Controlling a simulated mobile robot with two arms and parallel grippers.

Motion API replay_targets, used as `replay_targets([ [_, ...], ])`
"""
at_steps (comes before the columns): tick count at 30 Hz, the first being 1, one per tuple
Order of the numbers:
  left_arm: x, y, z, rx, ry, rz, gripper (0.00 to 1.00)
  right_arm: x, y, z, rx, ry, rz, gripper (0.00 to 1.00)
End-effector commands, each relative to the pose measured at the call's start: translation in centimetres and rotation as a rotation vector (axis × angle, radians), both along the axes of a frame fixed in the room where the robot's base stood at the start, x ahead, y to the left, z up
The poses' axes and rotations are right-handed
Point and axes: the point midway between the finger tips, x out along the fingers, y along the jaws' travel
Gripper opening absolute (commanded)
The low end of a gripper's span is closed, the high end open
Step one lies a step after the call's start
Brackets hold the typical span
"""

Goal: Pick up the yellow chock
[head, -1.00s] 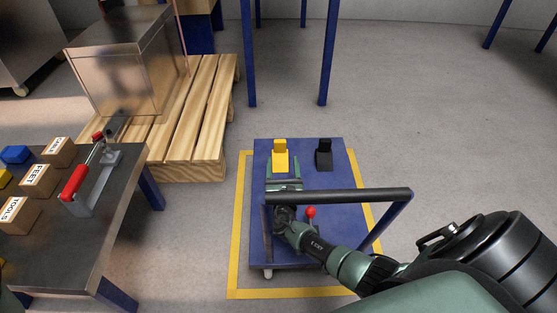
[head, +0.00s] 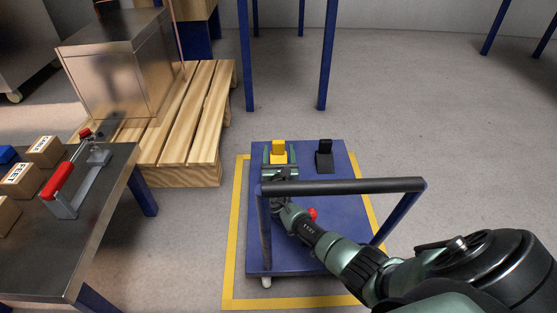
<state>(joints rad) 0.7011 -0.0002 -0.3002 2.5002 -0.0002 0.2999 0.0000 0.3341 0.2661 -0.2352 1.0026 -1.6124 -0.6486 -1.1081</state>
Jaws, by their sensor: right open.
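The yellow chock (head: 279,149) stands on the far left part of a blue cart's deck (head: 337,215). My right gripper (head: 279,161) reaches over the deck under the cart's handle. Its open fingers are at the near end of the yellow chock, one on each side of it. The lower part of the chock is partly hidden by the gripper. I cannot tell whether the fingers touch it. My left gripper does not show.
A black chock (head: 324,158) stands right of the yellow one. The cart's dark handle bar (head: 342,186) crosses above my right arm. A red knob (head: 312,214) is close to the arm. A wooden pallet (head: 190,150) and a metal table (head: 100,225) are at left.

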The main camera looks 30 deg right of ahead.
Motion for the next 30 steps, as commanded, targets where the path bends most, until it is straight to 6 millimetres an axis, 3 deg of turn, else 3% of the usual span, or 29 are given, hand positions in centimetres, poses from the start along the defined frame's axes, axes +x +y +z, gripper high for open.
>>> replay_targets([
  [2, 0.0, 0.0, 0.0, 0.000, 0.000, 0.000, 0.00, 0.0, 0.0, 0.1, 0.000, 0.000, 0.000, 0.63],
  [6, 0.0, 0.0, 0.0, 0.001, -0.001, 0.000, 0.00, 0.0, 0.0, 0.0, 0.000, 0.000, 0.000, 0.24],
  [9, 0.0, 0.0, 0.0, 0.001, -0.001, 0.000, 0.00, 0.0, 0.0, 0.0, -0.001, -0.001, 0.000, 0.00],
  [20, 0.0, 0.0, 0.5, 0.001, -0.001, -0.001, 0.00, 0.0, 0.0, 0.7, -0.001, -0.003, -0.001, 0.00],
  [28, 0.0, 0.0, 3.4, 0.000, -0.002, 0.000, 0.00, 0.0, 0.0, 4.1, -0.001, -0.004, -0.001, 0.00],
  [30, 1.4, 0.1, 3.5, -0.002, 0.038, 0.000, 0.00, 0.0, 0.0, 5.5, -0.001, -0.004, -0.001, 0.00],
])
